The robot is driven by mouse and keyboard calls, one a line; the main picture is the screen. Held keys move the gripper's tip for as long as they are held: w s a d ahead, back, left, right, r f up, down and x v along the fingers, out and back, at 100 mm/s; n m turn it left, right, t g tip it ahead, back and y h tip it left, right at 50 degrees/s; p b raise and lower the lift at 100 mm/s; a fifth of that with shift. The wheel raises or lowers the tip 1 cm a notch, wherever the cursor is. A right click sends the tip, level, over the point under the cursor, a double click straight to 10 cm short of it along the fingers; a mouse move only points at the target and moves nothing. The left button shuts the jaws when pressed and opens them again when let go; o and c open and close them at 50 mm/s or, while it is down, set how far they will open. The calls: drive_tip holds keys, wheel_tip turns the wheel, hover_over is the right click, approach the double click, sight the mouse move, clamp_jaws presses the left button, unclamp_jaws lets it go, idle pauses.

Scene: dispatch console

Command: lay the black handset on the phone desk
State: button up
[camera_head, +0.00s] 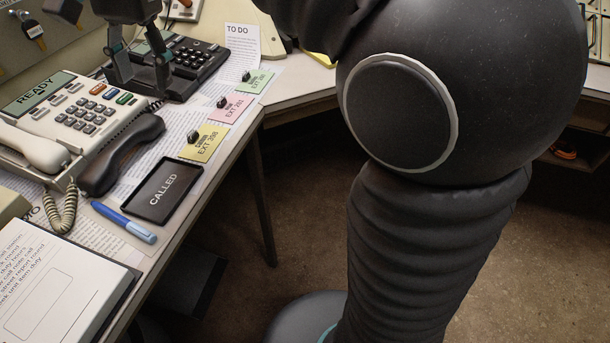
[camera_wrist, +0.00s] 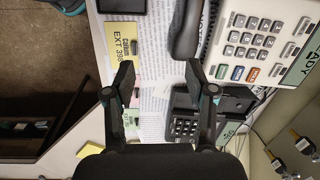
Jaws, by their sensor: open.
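The black handset (camera_head: 122,156) lies on the phone desk (camera_head: 199,186), on the papers beside the cream phone (camera_head: 75,113). Part of it also shows at the top of the wrist view (camera_wrist: 186,30). My gripper (camera_head: 141,82) is open and empty, fingers pointing down, over the black desk phone (camera_head: 196,62) beyond the handset. In the wrist view the two fingers (camera_wrist: 158,76) stand apart above the papers, with the handset ahead of them. The black phone is partly hidden behind the right finger in that view.
A black CALLED tray (camera_head: 163,191) and a blue pen (camera_head: 124,222) lie near the handset. Yellow (camera_head: 204,143), pink (camera_head: 229,107) and green (camera_head: 254,80) extension cards line the desk edge. A binder (camera_head: 62,283) lies front left.

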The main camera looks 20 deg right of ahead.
drive_tip(key=s+d+f+n+t, duration=0.2)
drive_tip(key=s+d+f+n, duration=0.1)
drive_tip(key=s+d+f, duration=0.4)
drive_tip(key=s+d+f+n+t+h, duration=0.1)
drive_tip(key=s+d+f+n+t, duration=0.2)
drive_tip(key=s+d+f, duration=0.5)
drive_tip(key=d+f, duration=0.2)
drive_tip(key=d, duration=0.2)
drive_tip(key=shift+s+d+f+n+t+h, duration=0.15)
drive_tip(key=shift+d+f+n+t+h, duration=0.15)
drive_tip(key=shift+d+f+n, duration=0.1)
